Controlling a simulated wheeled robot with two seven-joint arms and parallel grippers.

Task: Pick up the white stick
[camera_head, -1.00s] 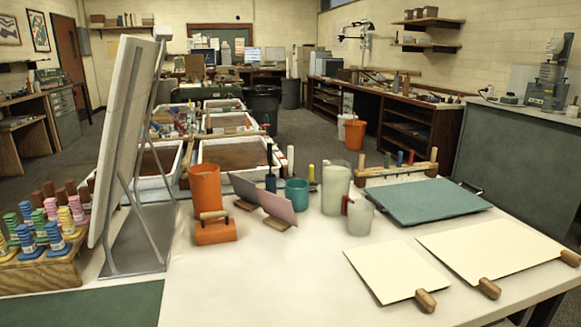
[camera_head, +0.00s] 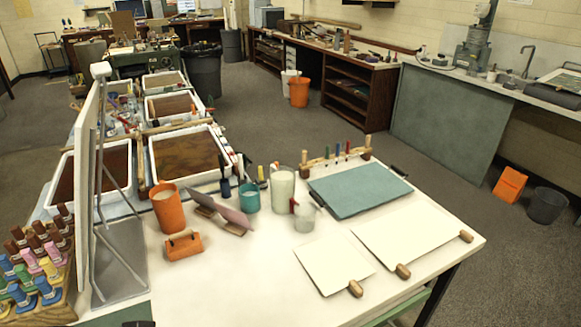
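The white stick (camera_head: 240,168) stands upright toward the back of the white table, among the cups. It is thin and small here, between a dark blue upright item (camera_head: 225,182) and a yellow-topped one (camera_head: 262,174). The teal cup (camera_head: 249,198) is just in front of it and may hide its lower end. Neither gripper shows clearly. A dark sliver at the bottom edge, left of centre, is too cut off to identify.
An orange cup (camera_head: 168,212), a pale tall cup (camera_head: 282,188) and a frosted jug (camera_head: 305,217) stand nearby. A teal board (camera_head: 358,188) and cream sheets (camera_head: 333,263) lie to the right. A tilted panel (camera_head: 88,175) stands left. The front middle of the table is clear.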

